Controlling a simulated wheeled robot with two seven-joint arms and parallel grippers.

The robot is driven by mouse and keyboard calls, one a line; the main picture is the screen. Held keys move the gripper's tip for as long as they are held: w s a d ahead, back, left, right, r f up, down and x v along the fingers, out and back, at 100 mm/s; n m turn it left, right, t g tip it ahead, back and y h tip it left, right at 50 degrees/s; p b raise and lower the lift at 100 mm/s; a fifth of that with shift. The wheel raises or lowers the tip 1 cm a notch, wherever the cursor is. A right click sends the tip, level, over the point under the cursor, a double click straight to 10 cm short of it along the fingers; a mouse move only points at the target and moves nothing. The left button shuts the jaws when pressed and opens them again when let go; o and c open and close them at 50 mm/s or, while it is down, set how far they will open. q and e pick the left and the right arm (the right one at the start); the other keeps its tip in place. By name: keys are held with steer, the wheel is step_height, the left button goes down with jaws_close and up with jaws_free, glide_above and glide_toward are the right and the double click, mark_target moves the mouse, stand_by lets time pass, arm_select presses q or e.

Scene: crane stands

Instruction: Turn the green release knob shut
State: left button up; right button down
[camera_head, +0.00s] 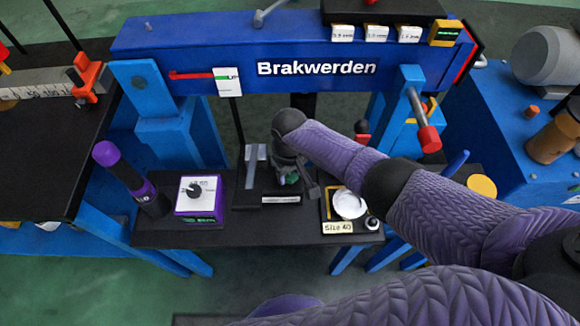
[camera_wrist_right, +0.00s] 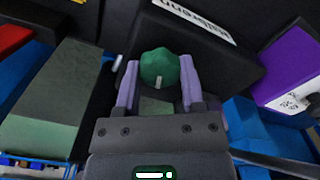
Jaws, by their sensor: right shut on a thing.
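The green release knob (camera_wrist_right: 160,68) is lobed, with a short pale mark on its face. In the right wrist view it sits between the two lilac fingers of my right gripper (camera_wrist_right: 160,84), which is shut on it. In the head view the knob (camera_head: 290,178) shows as a small green patch at the middle of the black bench, partly hidden by my right gripper (camera_head: 292,182). My right arm reaches to it from the right. My left gripper is not in view.
A white-topped purple box (camera_head: 199,199) and a dark bottle with a purple cap (camera_head: 130,176) stand left on the black bench (camera_head: 260,232). A white round dish (camera_head: 349,204) is right of the knob. The blue "Brakwerden" beam (camera_head: 220,55) crosses behind, with a red-ended lever (camera_head: 428,138).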

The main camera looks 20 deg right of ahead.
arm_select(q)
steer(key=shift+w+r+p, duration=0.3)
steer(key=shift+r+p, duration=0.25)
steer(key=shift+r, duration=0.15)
arm_select(e)
steer(key=shift+m, duration=1.6)
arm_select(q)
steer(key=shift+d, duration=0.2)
arm_select(e)
steer(key=shift+c, duration=1)
jaws_free()
step_height(320, 180, up, 7)
steer(key=p, duration=0.5)
steer(key=shift+w+f, duration=0.1)
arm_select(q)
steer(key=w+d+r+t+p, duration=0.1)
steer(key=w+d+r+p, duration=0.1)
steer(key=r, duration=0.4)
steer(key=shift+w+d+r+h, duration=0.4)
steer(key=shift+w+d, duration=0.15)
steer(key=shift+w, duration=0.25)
arm_select(e)
step_height(320, 180, up, 3)
steer(key=shift+r, duration=0.1)
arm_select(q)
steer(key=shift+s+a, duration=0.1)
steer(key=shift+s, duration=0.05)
